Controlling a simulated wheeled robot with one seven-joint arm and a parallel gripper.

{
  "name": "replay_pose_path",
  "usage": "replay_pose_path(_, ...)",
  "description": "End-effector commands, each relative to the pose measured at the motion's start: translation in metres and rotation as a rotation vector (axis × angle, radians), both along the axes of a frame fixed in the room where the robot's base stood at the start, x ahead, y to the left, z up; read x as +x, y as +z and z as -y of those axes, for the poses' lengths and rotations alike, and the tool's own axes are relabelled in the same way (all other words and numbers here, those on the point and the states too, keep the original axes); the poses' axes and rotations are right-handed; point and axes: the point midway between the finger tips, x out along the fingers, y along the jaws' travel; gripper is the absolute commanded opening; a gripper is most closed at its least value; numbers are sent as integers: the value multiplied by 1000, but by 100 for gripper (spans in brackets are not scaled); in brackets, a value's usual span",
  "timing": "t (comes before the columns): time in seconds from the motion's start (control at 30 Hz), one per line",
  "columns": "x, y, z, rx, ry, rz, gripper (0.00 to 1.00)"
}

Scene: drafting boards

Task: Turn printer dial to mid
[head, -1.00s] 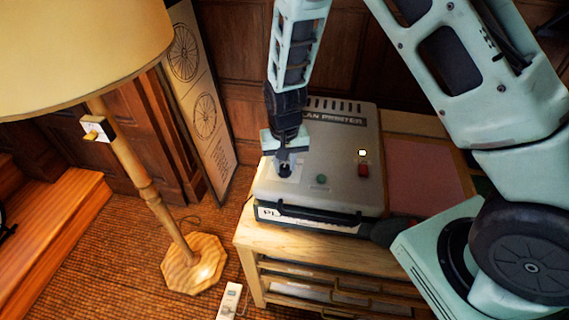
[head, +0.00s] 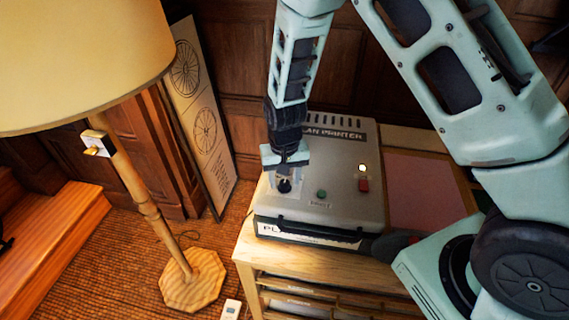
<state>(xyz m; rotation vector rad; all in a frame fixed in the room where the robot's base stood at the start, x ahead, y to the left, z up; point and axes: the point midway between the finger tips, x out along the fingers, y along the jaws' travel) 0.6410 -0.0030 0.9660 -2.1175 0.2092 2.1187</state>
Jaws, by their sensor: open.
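The plan printer (head: 345,205) is a grey box on a wooden cabinet. Its dark round dial (head: 284,186) sits on a pale plate at the left of the printer's top. My gripper (head: 285,178) points down over the dial with its fingers apart, one to each side of it. I cannot tell whether a finger touches the dial. The dial's pointer and marks are too small to read.
A green button (head: 321,194), a red switch (head: 364,185) and a lit lamp (head: 362,168) are on the printer's top, right of the dial. A floor lamp (head: 145,200) stands to the left. A pink sheet (head: 420,190) lies right of the printer.

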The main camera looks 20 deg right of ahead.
Motion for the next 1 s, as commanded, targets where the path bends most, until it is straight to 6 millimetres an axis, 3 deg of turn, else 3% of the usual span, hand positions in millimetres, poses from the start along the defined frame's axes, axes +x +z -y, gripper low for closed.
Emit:
replay_pose_path(0.17, 1, 21, -1, 2, 2, 6, 48)
replay_pose_path(0.7, 1, 141, -1, 2, 2, 6, 48)
replay_pose_path(1.0, 0, 170, 0, 1, 0, 2, 48)
